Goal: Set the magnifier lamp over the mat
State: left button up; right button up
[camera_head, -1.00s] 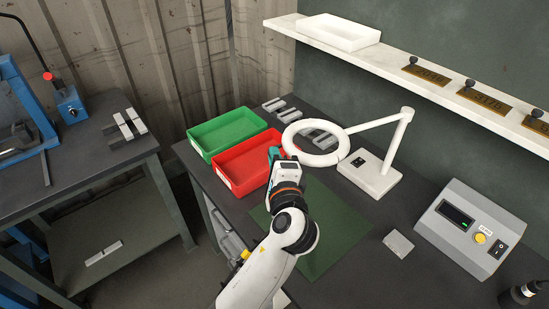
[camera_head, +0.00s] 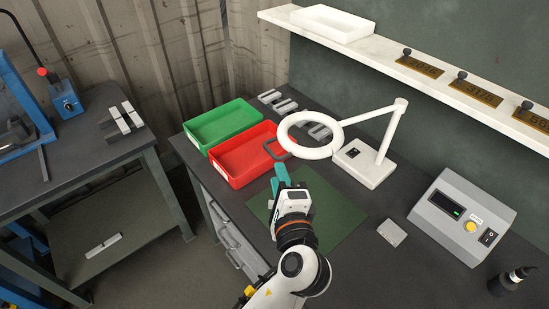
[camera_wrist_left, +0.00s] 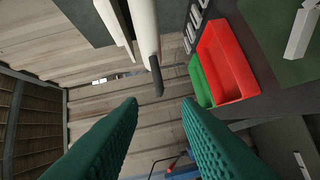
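The white magnifier lamp (camera_head: 310,154) stands on the bench, its ring head held out to the left on a jointed arm above a white base (camera_head: 364,163). A dark handle (camera_head: 275,150) sticks out from the ring's left side; it also shows in the left wrist view (camera_wrist_left: 156,76). The dark green mat (camera_head: 347,216) lies flat in front of the lamp, partly hidden by my left arm. My left gripper (camera_head: 279,172), with teal fingers, is open and empty, just in front of the handle. In the left wrist view the handle appears beyond and between the spread fingertips. My right gripper is out of view.
A red tray (camera_head: 226,171) and a green tray (camera_head: 204,139) stand left of the ring. A grey control box (camera_head: 438,219) and a small grey plate (camera_head: 391,233) lie right of the mat. A white shelf (camera_head: 385,62) runs along the wall behind.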

pick_arm(q)
jog(key=v, duration=0.3)
